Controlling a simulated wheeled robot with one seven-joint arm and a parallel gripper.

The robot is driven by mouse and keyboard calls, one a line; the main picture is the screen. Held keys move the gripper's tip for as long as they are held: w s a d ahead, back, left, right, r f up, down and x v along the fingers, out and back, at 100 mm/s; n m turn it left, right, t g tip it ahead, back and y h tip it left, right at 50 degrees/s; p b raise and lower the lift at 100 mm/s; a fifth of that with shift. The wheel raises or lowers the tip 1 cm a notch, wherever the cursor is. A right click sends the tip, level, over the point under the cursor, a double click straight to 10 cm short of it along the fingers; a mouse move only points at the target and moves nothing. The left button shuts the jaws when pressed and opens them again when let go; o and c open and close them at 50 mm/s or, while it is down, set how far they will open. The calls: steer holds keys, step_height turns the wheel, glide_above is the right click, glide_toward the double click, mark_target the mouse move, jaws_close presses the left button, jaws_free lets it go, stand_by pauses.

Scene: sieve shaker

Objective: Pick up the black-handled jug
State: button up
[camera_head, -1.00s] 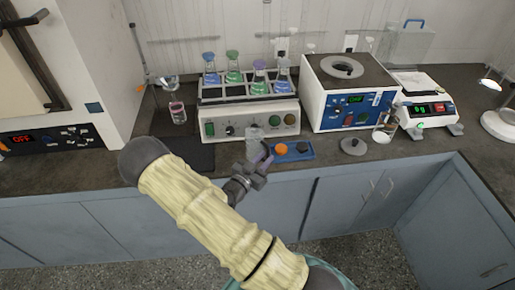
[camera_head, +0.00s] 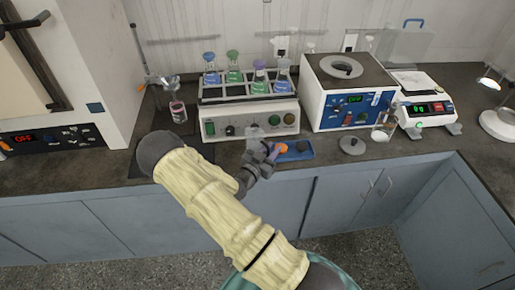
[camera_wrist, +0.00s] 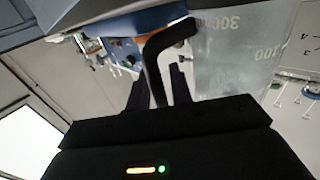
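The jug (camera_head: 254,135) is clear and stands on the dark bench in front of the white flask-rack unit. Its lower part is partly hidden by my gripper in the head view. In the wrist view the jug (camera_wrist: 235,55) shows large graduation marks on its wall, and its black bent handle (camera_wrist: 158,60) reaches down between my fingers. My gripper (camera_wrist: 160,88) looks open, with one finger on each side of the handle and small gaps visible. In the head view my gripper (camera_head: 268,153) is at the jug's right side, at handle height.
A blue tray (camera_head: 305,157) with an orange item and a dark item lies close right of my gripper. The flask-rack unit (camera_head: 222,131) stands behind. A blue-panelled white device (camera_head: 318,112), a grey disc (camera_head: 352,145) and a balance (camera_head: 428,108) are farther right.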

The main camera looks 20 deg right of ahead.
jaws_close()
steer(key=shift+r, duration=0.2)
stand_by(0.3)
step_height(320, 180, up, 10)
steer(key=shift+f+b, duration=0.2)
steer(key=shift+b, duration=0.1)
stand_by(0.8)
stand_by(0.6)
